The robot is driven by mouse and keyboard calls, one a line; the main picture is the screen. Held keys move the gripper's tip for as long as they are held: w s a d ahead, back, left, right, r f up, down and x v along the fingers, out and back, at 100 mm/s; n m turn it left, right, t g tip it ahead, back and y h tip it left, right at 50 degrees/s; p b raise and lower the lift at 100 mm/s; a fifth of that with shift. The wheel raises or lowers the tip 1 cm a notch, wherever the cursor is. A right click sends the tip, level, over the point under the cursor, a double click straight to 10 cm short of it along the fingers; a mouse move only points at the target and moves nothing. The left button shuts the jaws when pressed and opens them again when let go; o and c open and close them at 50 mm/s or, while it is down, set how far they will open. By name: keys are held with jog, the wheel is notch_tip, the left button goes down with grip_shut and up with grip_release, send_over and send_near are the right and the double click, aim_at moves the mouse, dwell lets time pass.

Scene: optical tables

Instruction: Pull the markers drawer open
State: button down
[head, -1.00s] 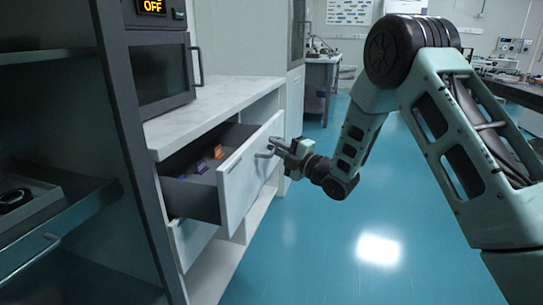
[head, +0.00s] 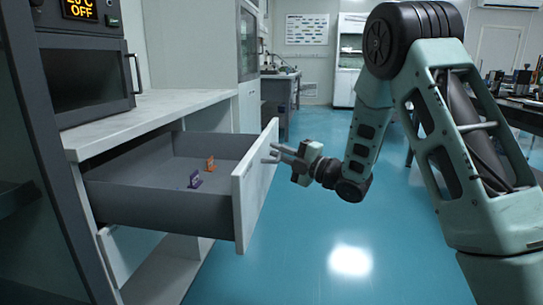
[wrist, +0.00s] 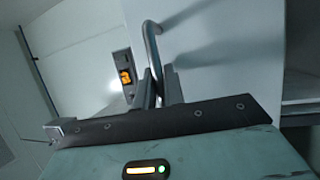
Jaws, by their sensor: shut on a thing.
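The grey drawer (head: 140,205) stands well out from the white cabinet under the counter. Its white front panel (head: 258,190) faces right, toward my arm. A small orange piece (head: 210,163) and a small purple piece (head: 195,180) stand on its floor. My gripper (head: 276,153) is at the upper part of the front panel, shut on the drawer's handle. In the wrist view the curved metal handle (wrist: 151,45) runs down between my two fingers (wrist: 158,90). No writing that names the drawer can be read.
A pale counter (head: 140,118) with a dark oven-like device (head: 85,75) is above the drawer. Another drawer (head: 130,250) below stands slightly out. A dark cabinet frame (head: 55,150) is at the near left. The blue floor (head: 310,225) right of the drawer is clear.

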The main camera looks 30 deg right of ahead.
jog(key=shift+d, duration=0.1)
jog(key=c, duration=1.5)
grip_release()
jog(key=p+v, duration=0.1)
jog(key=v, duration=1.6)
jog(key=shift+s, duration=0.25)
jog(key=shift+d, duration=0.1)
